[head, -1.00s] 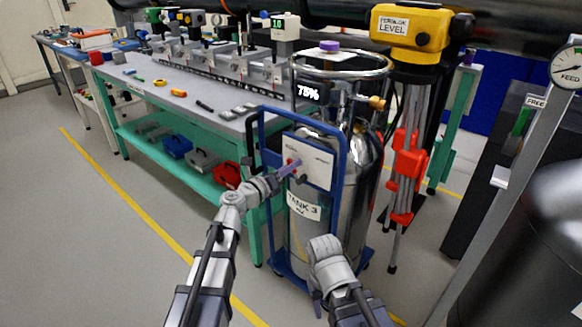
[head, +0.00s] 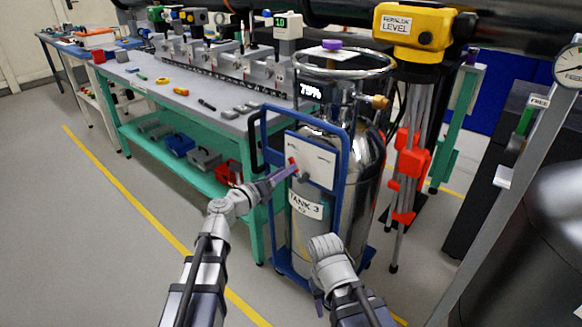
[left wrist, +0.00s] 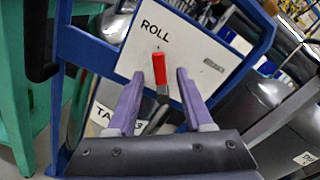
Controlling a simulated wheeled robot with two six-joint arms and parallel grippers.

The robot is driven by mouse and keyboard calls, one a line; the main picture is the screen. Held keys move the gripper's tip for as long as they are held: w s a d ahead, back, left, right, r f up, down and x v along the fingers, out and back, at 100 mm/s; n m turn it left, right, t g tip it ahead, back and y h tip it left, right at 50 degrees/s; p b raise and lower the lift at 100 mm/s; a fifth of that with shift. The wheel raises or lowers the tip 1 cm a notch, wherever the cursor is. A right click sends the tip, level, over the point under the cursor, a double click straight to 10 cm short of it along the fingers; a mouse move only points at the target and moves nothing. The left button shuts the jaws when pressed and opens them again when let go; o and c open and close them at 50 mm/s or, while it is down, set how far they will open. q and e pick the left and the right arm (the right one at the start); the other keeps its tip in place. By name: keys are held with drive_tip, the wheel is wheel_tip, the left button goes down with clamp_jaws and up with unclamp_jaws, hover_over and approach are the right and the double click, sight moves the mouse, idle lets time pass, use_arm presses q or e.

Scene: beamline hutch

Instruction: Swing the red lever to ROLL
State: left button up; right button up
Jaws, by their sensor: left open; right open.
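The red lever (head: 293,162) is on a white plate (head: 318,157) on the blue cart frame that holds the TANK 3 cylinder (head: 305,230). In the left wrist view the red lever (left wrist: 159,66) points up the picture towards the word ROLL (left wrist: 155,32). A second label at the plate's other side is too small to read. My left gripper (left wrist: 168,85) is open, its purple fingers on either side of the lever in that view with gaps; I see no contact. In the head view my left gripper (head: 284,173) is just left of the lever. My right gripper (head: 317,302) hangs low before the cart, open and partly hidden.
The blue cart frame (head: 346,170) surrounds the plate. A green workbench (head: 258,225) stands left of it. A yellow level on a tripod (head: 412,30) with red clamps stands to the right. Open floor lies at the left.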

use_arm(q)
drive_tip(key=v, duration=0.3)
drive_tip(key=shift+s+a, duration=0.15)
drive_tip(key=shift+s, duration=0.1)
